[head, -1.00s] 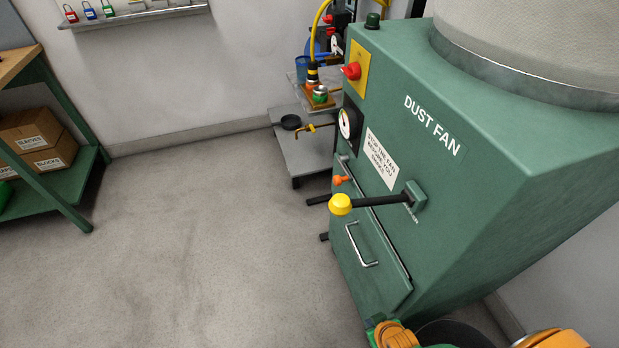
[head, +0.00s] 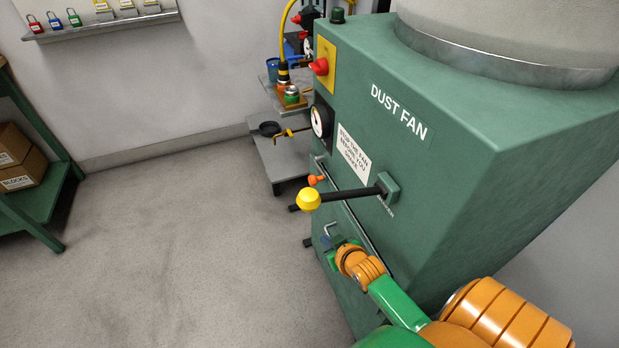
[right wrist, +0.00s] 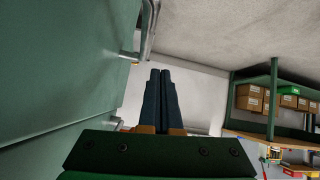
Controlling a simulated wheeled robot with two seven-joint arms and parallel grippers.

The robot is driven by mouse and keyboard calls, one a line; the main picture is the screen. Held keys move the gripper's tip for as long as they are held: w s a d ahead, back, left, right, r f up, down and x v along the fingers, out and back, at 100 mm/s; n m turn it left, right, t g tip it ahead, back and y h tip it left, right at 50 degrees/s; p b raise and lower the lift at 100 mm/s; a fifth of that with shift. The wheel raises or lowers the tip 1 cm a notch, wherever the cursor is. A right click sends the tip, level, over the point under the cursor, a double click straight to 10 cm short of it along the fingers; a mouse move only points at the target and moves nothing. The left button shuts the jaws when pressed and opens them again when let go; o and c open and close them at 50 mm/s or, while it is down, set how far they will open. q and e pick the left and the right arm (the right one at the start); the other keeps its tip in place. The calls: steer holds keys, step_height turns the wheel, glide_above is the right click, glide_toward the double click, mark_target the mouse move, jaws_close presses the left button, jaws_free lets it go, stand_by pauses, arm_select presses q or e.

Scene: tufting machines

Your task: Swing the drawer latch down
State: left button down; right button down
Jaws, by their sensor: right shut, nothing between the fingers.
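The green dust fan cabinet (head: 440,160) has a drawer at its lower front with a metal pull handle (head: 330,228). A small orange latch (head: 316,180) sits above the drawer, by its upper far corner. My right gripper (head: 326,241) is at the drawer front, close to the pull handle and below the latch. Its fingers, seen in the right wrist view (right wrist: 160,76), are together and empty. The bent metal handle (right wrist: 148,32) shows just beyond them there. My left gripper is not in view.
A black lever with a yellow knob (head: 308,199) sticks out from the cabinet above my right wrist. A red switch (head: 320,66) and a gauge (head: 321,121) are higher up. A grey stand (head: 281,160) is behind. Open floor (head: 190,250) lies left.

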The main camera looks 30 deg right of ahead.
steer(key=w+d+r+t+b, duration=0.1)
steer(key=w+r+t, duration=0.1)
steer(key=r, duration=0.7)
steer(key=w+r+t+b, duration=0.2)
steer(key=w+r+t, duration=0.1)
steer(key=r, duration=0.6)
steer(key=shift+d+h, duration=0.3)
steer(key=shift+d, duration=0.1)
steer(key=b, duration=0.2)
glide_above(312, 181)
steer(key=w, duration=0.3)
step_height(312, 181, down, 3)
steer(key=shift+s+f, duration=1)
steer(key=shift+s, duration=0.15)
steer(key=shift+s+f, duration=0.35)
steer(key=shift+f, duration=0.1)
